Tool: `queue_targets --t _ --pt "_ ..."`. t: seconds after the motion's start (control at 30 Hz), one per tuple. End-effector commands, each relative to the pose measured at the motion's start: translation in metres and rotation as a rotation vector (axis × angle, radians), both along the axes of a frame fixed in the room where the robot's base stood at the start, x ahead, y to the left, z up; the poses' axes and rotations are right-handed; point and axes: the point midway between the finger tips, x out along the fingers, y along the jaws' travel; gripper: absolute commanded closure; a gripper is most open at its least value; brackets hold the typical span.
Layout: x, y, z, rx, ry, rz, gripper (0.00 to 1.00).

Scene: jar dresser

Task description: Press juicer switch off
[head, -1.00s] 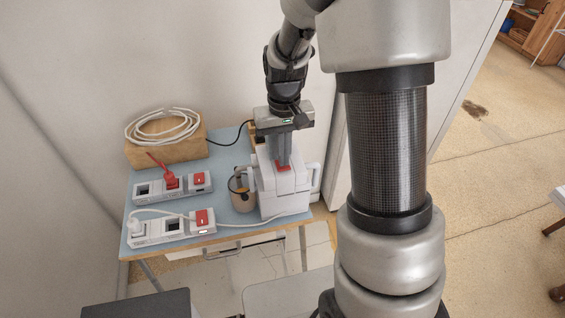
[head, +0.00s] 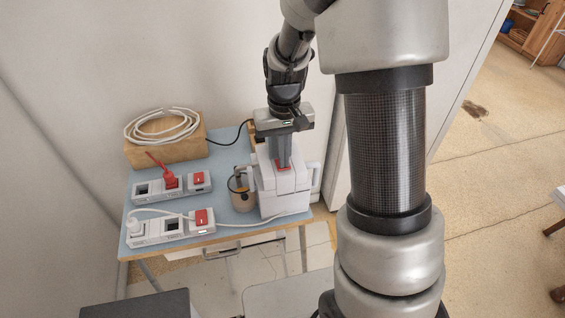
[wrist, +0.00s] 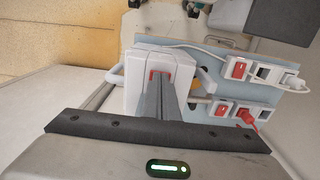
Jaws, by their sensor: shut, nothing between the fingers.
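The white juicer (head: 283,197) stands at the right end of the blue table, and its top also shows in the wrist view (wrist: 138,72). Its red switch (head: 284,169) is on top and shows as a red patch in the wrist view (wrist: 153,75), partly hidden by my fingers. My gripper (head: 283,165) is shut and empty, pointing down with its fingertips at the switch; in the wrist view the fingertips (wrist: 158,80) overlap the red patch. I cannot tell whether they touch it or how far the switch is pressed.
Two power strips with red switches, the rear one (head: 172,188) and the front one (head: 170,229), lie left of the juicer. A brown mug (head: 242,196) stands close beside it. A wooden box (head: 165,148) with coiled white cable sits behind. The wall is close behind the table.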

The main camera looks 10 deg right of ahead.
Motion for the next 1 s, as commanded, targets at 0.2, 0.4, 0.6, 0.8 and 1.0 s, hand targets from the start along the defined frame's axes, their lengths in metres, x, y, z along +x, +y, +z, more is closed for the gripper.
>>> queue_targets --t 0.2,0.4,0.6,0.8,1.0 --pt "0.0 0.0 -0.004 0.0 0.0 0.0 1.0" --pt "0.0 0.0 -0.005 0.0 0.0 0.0 1.0" --pt "0.0 0.0 0.006 0.0 -0.001 0.0 1.0" --pt "0.0 0.0 0.022 0.0 -0.002 0.0 1.0" --pt "0.0 0.0 0.038 0.0 0.0 0.0 1.0"
